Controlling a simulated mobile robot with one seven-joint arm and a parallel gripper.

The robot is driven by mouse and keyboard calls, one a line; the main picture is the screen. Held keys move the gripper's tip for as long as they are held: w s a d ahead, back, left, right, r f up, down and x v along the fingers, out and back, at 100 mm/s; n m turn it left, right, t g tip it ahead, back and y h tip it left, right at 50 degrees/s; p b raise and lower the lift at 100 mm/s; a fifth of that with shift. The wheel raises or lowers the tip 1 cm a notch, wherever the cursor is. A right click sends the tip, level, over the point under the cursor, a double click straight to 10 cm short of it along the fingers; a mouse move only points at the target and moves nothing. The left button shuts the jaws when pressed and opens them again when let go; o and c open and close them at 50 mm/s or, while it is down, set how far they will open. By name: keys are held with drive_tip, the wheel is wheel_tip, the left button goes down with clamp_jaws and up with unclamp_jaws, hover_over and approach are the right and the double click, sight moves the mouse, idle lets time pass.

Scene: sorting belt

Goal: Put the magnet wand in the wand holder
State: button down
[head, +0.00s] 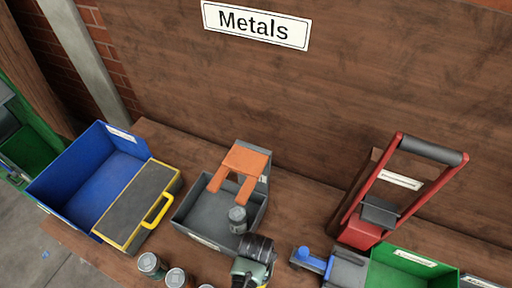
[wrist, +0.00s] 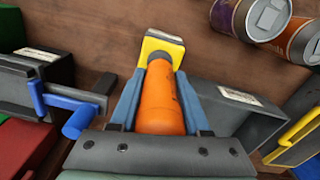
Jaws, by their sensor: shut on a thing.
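In the head view, a dark ribbed part at the bottom centre seems to be my wrist; the wand cannot be made out there.
A blue bin (head: 75,177) and a yellow-edged dark case (head: 140,195) stand left. Several cans (head: 150,264) line the front. A blue-handled device (head: 310,261), red frame (head: 362,228) and green bin (head: 390,260) stand right.

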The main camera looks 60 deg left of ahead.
drive_tip(key=shift+f, duration=0.3)
drive_tip(key=shift+s+d+f+b, duration=0.1)
drive_tip(key=shift+s+f+b, duration=0.05)
drive_tip(key=shift+f+b, duration=0.25)
drive_tip(key=shift+c, duration=1.9)
unclamp_jaws()
wheel_tip(320, 180, up, 14)
drive_tip(key=shift+f, duration=0.25)
drive_tip(key=shift+w, duration=0.2)
drive_tip(key=shift+s, duration=0.1)
